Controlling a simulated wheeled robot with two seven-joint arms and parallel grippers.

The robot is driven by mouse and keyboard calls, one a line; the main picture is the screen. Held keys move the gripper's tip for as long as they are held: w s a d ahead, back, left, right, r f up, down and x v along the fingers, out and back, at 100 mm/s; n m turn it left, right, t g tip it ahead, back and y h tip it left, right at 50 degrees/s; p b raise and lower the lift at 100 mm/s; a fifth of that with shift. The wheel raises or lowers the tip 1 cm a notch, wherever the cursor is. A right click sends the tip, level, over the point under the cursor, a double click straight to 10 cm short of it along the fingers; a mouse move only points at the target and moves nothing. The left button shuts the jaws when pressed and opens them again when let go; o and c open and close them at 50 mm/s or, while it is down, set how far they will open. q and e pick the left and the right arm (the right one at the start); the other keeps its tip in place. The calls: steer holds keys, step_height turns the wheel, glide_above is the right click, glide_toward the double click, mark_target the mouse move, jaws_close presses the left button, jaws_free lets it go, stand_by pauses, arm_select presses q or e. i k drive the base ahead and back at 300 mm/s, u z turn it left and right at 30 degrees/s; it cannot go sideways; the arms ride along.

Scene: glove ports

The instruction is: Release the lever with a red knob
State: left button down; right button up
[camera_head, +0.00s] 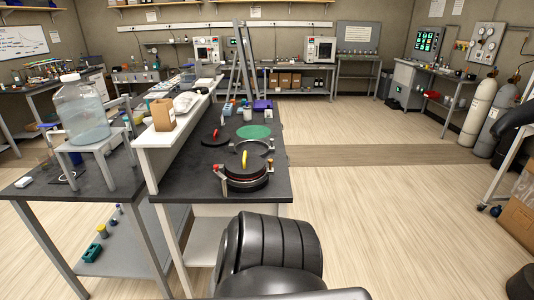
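A round black port (246,174) with a yellow handle (244,158) on its lid stands near the front end of the dark bench. Small metal clamp or lever parts sit around its rim. A small red part (217,160) shows at its left side, and red also shows at its right side; they are too small to tell which is the lever's knob or whether a lever is latched. Neither of my grippers is in view.
The dark bench top (270,191) has some free room around the port. A raised white shelf (150,138) with a cardboard box (163,114) runs along the left. Floor right of the bench is clear.

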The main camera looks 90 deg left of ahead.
mark_target(215, 167)
steer(key=u, duration=0.7)
steer(key=i, duration=1.05)
steer(key=u, duration=1.65)
steer(key=i, duration=0.55)
steer(key=u, duration=0.5)
